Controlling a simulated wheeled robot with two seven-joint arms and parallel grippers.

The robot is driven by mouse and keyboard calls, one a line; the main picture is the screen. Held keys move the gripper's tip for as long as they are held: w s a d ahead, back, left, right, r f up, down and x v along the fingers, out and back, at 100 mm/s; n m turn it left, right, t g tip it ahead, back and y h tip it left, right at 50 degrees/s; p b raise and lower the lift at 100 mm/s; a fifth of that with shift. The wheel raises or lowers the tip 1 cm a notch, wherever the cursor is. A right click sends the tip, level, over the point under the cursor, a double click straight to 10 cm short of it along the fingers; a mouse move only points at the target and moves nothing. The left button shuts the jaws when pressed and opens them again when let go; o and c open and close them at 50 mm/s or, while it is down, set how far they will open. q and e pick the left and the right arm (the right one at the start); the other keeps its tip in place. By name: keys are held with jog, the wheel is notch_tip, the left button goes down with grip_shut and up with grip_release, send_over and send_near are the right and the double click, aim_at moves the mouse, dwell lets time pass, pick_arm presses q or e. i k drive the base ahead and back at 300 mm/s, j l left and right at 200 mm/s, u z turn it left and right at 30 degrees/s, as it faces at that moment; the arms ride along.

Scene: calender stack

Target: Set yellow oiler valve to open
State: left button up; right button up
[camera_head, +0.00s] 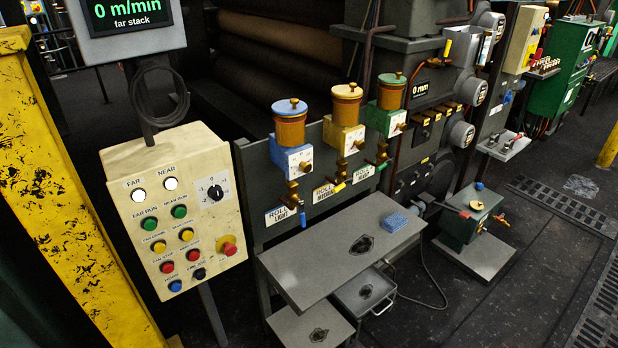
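The yellow oiler (346,105) is the middle of three oilers on a dark rail, with an amber cup, a yellow lid and a yellow box with a pale front. Brass fittings run down below it to a small valve with a yellow handle (339,188), beside a label reading "ROLL MEDIUM" (325,192). The handle lies slanted near the label; whether the valve is open or shut is too small to tell. Neither of my grippers is in view.
The blue oiler (291,128) stands left and the green oiler (389,104) right. A grey bench (335,255) with a blue sponge (394,222) stands below. A cream control panel (175,215) and yellow post (60,200) stand left.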

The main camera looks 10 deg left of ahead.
aim_at(349, 180)
jog(key=i+l+z, duration=0.15)
jog(key=z, duration=0.2)
jog(key=i+l+z, duration=0.15)
jog(key=l+z, duration=0.2)
